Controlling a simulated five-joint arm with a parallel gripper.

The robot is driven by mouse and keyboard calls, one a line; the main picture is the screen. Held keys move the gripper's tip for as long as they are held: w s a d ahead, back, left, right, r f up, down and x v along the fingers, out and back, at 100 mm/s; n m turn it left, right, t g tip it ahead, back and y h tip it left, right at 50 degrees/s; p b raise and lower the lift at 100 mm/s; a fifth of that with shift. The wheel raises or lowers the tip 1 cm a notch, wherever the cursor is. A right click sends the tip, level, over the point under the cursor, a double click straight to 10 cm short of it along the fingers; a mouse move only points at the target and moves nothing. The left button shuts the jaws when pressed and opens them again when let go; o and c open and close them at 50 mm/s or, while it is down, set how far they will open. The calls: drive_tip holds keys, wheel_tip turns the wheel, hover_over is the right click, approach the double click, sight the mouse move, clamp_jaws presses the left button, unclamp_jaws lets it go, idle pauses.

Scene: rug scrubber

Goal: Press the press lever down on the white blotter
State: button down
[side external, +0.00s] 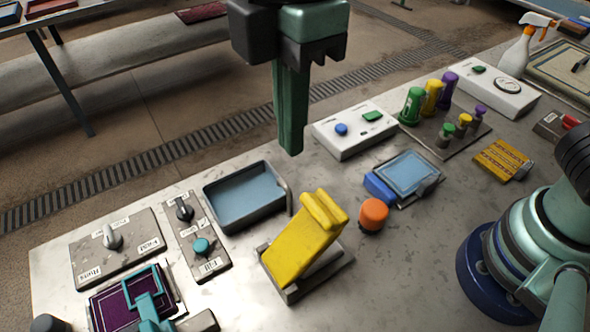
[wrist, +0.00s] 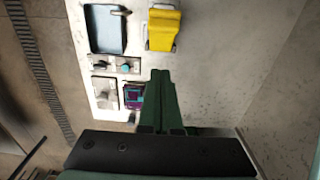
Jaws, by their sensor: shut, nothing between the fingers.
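The press lever (side external: 300,245) appears to be the yellow slab with a thick yellow bar along its top end. It is tilted up over a dark grey base (side external: 335,265) on the metal table. The yellow lever also shows at the top of the wrist view (wrist: 162,28). My gripper (side external: 291,150) is shut and empty, pointing down and apart from the lever, above and behind it in the side view. In the wrist view, its fingers (wrist: 160,75) lie below the lever.
A blue-lined tray (side external: 283,215) stands left of the lever, and an orange knob (side external: 373,213) stands to its right. Knob panels (side external: 115,245) and a purple rug with a teal tool (side external: 110,305) lie at left. A white button box (side external: 355,138) stands behind. Bare table lies in front.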

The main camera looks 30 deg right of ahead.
hover_over(309, 213)
drive_tip(key=a, duration=0.3)
wheel_tip(309, 213, down, 10)
drive_tip(key=shift+d+f, duration=1.35)
drive_tip(key=shift+d, duration=0.15)
